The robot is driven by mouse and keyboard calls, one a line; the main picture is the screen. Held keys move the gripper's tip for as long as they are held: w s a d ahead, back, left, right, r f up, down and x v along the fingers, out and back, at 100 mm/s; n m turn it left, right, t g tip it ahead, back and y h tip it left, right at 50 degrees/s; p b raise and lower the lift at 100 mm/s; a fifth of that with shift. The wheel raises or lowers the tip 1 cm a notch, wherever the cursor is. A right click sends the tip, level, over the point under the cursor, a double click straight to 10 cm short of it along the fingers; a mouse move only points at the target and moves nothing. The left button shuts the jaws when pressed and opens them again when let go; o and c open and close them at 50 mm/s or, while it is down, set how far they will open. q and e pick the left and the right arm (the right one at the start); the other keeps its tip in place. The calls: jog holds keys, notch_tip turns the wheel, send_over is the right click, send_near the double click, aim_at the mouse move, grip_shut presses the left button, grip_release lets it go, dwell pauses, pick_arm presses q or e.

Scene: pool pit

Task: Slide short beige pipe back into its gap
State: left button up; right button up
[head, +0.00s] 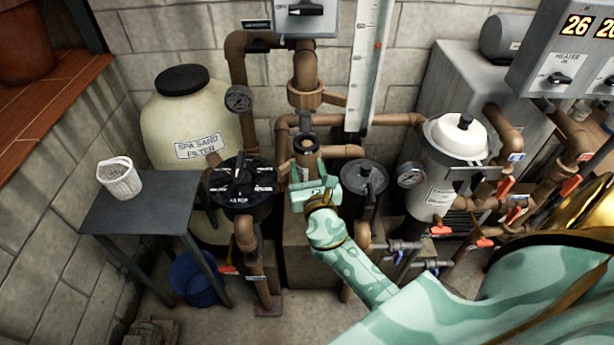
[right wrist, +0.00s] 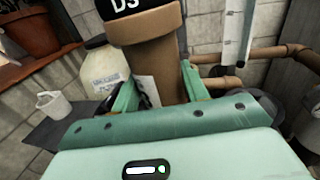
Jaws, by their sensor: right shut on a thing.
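In the right wrist view a wide beige pipe (right wrist: 150,50) with a black band marked "D3" rises between the fingers. My right gripper (head: 309,186) is shut on the short pipe from the front. It also shows in the right wrist view (right wrist: 158,85), one finger on each side of the pipe. Above the short pipe is the collared end of the upper pipe (head: 305,98), with a space between them. The short pipe's lower end is hidden by my gripper. My left gripper is not in view.
A black-topped valve (head: 240,185) stands close left, and a dark lidded pot (head: 364,178) close right. A horizontal pipe (head: 385,119) runs behind. A sand filter tank (head: 190,125), a small table (head: 135,215) and a white-lidded canister (head: 450,155) stand farther out.

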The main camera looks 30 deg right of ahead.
jog(key=d+b+x, duration=0.1)
jog(key=x, duration=0.6)
jog(key=shift+d+f+b, duration=0.3)
jog(key=shift+f+b, duration=0.05)
jog(key=shift+f, duration=0.15)
jog(key=shift+s, duration=0.15)
dwell(0.8)
dwell(0.5)
jog(key=shift+d+x, duration=0.25)
jog(key=shift+x, duration=1.15)
jog(key=shift+d+b, duration=0.15)
jog(key=shift+b, duration=0.15)
jog(key=shift+b+x, duration=0.35)
jog(key=shift+x, duration=1.05)
jog(key=shift+d, duration=0.3)
dwell(0.4)
